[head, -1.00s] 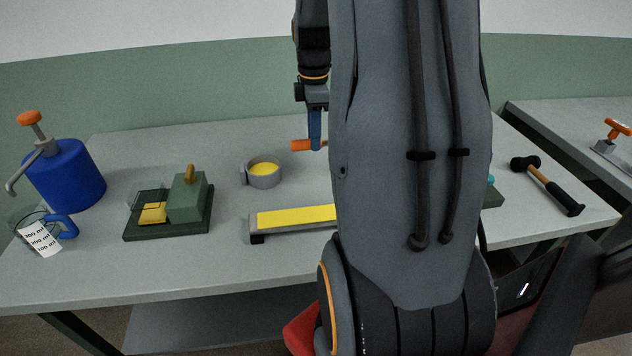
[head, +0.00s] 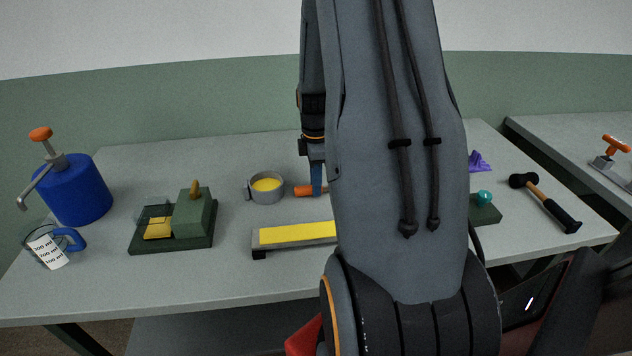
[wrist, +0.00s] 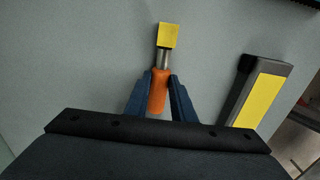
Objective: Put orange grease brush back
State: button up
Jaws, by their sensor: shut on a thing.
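The orange grease brush shows in the wrist view with an orange handle (wrist: 158,92), a silver collar and a yellow tip (wrist: 168,36). My gripper (wrist: 160,80) is shut on its handle, one blue finger on each side. In the head view the orange handle end (head: 303,190) sticks out left of my gripper (head: 317,188), low over the table, right of the grey cup with yellow filling (head: 266,187). My arm hides the rest of the brush there. I cannot tell whether the brush touches the table.
A long grey bar with a yellow top (head: 292,234) lies in front of my gripper; it also shows in the wrist view (wrist: 258,98). A green block fixture (head: 192,218), blue pump can (head: 75,190) and measuring jug (head: 48,246) stand left. A hammer (head: 545,203) lies right.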

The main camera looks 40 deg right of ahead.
jog(key=shift+f, duration=0.15)
jog(key=o, duration=1)
jog(key=shift+c, duration=0.2)
notch_tip(320, 180, up, 12)
jog(key=b, duration=0.3)
jog(key=s+a+f+m, duration=0.1)
jog(key=s+a+m, duration=0.2)
jog(key=a, duration=0.6)
jog(key=s+a+f+m, duration=0.2)
jog(key=a+m, duration=0.3)
jog(key=a, duration=0.4)
jog(key=s+a+f+m+t, duration=0.1)
jog(key=s+a+m, duration=0.2)
jog(key=a, duration=0.6)
jog(key=shift+s+a+f+m, duration=0.25)
jog(key=shift+s+f+m, duration=0.15)
jog(key=shift+s, duration=0.55)
